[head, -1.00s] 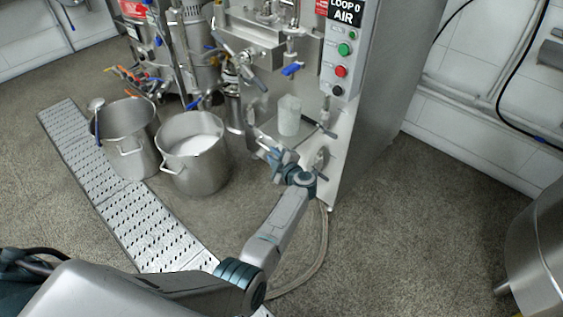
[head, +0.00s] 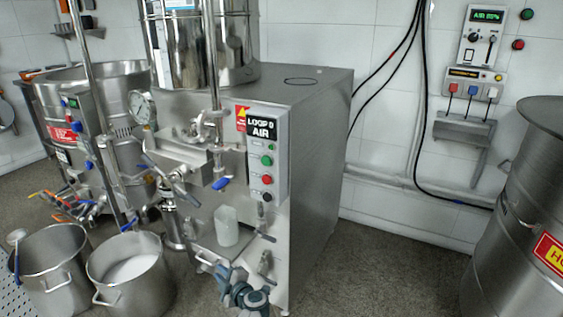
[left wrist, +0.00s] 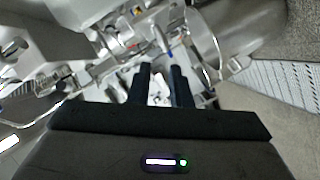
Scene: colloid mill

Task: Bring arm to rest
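My left gripper (head: 230,272) is at the bottom middle of the head view, low in front of the steel mill cabinet (head: 318,165). It is just below a translucent beaker (head: 227,226) that stands on a ledge of the cabinet. In the left wrist view the two dark fingers of my left gripper (left wrist: 163,75) are apart, and I see nothing held between them. Steel machine parts show beyond the fingertips. Most of my left arm is cut off by the lower edge of the head view. My right gripper is in neither view.
Two steel pots stand on the floor at left, an outer pot (head: 48,275) and one with white contents (head: 130,270). A control panel (head: 266,160) is on the cabinet. A large steel vessel (head: 520,215) stands at right. The floor (head: 375,265) between cabinet and vessel is clear.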

